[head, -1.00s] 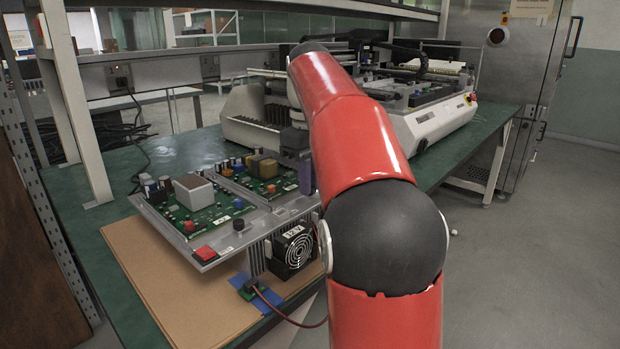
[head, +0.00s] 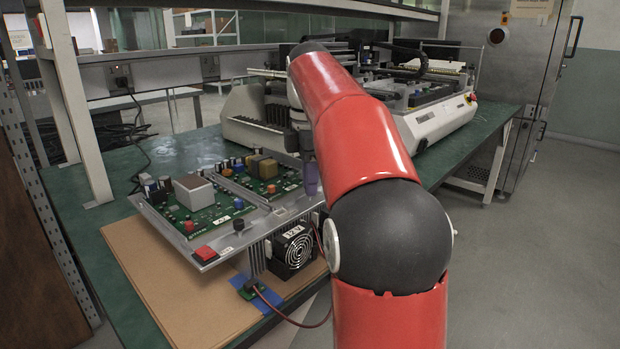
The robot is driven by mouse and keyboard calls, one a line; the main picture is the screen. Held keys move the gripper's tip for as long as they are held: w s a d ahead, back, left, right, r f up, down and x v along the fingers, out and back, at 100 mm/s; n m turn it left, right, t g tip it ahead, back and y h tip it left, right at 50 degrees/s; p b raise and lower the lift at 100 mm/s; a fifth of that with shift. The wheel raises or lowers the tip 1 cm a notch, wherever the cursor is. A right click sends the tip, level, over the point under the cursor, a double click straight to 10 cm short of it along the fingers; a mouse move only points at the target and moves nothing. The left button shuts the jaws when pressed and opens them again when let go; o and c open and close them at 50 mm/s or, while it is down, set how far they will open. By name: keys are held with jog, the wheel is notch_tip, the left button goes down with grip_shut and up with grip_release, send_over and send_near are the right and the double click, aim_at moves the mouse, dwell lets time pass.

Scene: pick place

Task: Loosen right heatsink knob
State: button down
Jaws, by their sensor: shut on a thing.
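The metal plate (head: 215,253) carries green circuit boards (head: 200,212) and stands raised over a brown mat. A black knob (head: 238,224) sits on its front strip, left of my gripper. Below the strip is the finned heatsink (head: 256,258) with a black fan (head: 293,249) marked 12 V. My gripper (head: 312,192) points down at the right part of the strip, one purple finger showing beside my red arm. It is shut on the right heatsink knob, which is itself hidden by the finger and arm.
A brown mat (head: 150,285) lies on the green bench (head: 90,205). A red button (head: 204,253) is at the plate's front left corner. A large white machine (head: 440,120) stands behind my arm.

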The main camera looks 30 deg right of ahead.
jog(key=shift+n, duration=1.7)
jog(key=shift+f, duration=0.1)
jog(key=c, duration=1.4)
grip_release()
jog(key=shift+o, duration=0.2)
jog(key=shift+a, duration=0.1)
